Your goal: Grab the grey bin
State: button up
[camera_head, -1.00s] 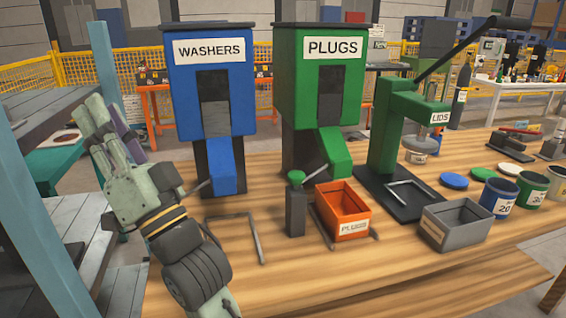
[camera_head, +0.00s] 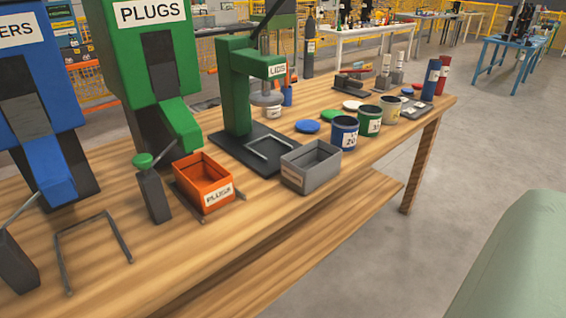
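The grey bin (camera_head: 322,176) stands upright on the wooden workbench (camera_head: 250,237), near its front edge. It is a small open box with a label on its left end, and it looks empty. It sits just in front of the black base of the green lids press (camera_head: 238,90). My gripper is out of view. A smooth pale green shape at the lower right is probably part of my own arm; it is well apart from the bin.
An orange plugs bin (camera_head: 206,189) stands left of the grey bin. Blue (camera_head: 344,134), green (camera_head: 369,121) and cream (camera_head: 391,110) tins stand to its right. A green plugs dispenser (camera_head: 152,55) is behind. Open floor (camera_head: 455,165) lies right of the bench.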

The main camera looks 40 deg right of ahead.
aim_at(304, 169)
jog(key=l+u, duration=0.2)
jog(key=l, duration=0.4)
jog(key=k+l+u, duration=0.2)
jog(key=l, duration=0.75)
jog(key=k+l+u, duration=0.15)
jog(key=l, duration=0.65)
jog(key=k+l, duration=0.1)
jog(key=l, duration=0.3)
jog(key=k+l, duration=0.1)
jog(key=l, duration=0.35)
jog(key=k+l, duration=0.1)
jog(key=l, duration=0.3)
jog(key=k+l, duration=0.1)
jog(key=l, duration=0.3)
jog(key=k+l+u, duration=0.1)
jog(key=l, duration=0.3)
jog(key=k+l, duration=0.1)
jog(key=l, duration=0.35)
